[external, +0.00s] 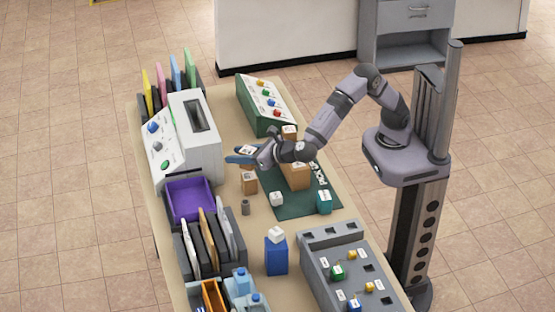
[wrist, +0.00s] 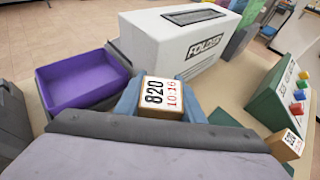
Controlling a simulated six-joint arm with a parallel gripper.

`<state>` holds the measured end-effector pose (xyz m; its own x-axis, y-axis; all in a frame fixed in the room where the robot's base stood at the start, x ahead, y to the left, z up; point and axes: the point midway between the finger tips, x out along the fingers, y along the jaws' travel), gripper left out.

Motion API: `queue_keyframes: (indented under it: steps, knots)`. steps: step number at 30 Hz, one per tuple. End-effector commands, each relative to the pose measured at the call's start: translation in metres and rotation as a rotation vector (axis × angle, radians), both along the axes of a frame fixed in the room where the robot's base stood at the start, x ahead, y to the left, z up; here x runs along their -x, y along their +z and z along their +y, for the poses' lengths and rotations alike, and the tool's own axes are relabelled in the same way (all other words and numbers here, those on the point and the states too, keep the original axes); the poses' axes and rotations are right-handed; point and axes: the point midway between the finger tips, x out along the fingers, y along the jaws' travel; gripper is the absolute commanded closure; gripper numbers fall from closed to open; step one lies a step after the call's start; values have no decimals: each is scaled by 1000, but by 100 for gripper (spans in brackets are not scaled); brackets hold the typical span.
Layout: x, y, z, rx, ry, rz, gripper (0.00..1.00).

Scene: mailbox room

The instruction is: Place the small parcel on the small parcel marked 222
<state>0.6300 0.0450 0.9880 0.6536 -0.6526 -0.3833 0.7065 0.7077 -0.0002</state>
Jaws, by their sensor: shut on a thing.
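My gripper (external: 243,155) is shut on a small brown parcel (wrist: 162,97) with a white label reading 820 and 10:16. The blue fingers sit on both sides of it in the wrist view. In the external view the held parcel (external: 248,149) is raised above the table. A small brown parcel with a pale top (external: 249,183) stands on the table below my gripper, apart from the held one. Another labelled brown parcel (external: 290,132) stands by the green panel and shows in the wrist view (wrist: 288,144). No label reading 222 can be made out.
A white machine (external: 195,135) and a purple tray (external: 190,200) line the left side. The green button panel (external: 262,104) is at the back. A larger brown box (external: 295,177), a white parcel (external: 276,199) and a teal box (external: 324,202) stand near the green mat (external: 295,208).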

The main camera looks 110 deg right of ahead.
Motion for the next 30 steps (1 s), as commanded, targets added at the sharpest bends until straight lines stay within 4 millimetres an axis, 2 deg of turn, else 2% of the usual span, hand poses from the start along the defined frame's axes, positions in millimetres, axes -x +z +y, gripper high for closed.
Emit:
queue_keyframes:
  steps: [4,13,27,28,30]
  knots:
    - [0,-3,0,2,1,1,90]
    - [0,-34,0,2,1,1,90]
    - [0,-41,0,1,0,-1,90]
    - [0,-41,0,0,0,0,60]
    - [0,-40,0,0,0,0,46]
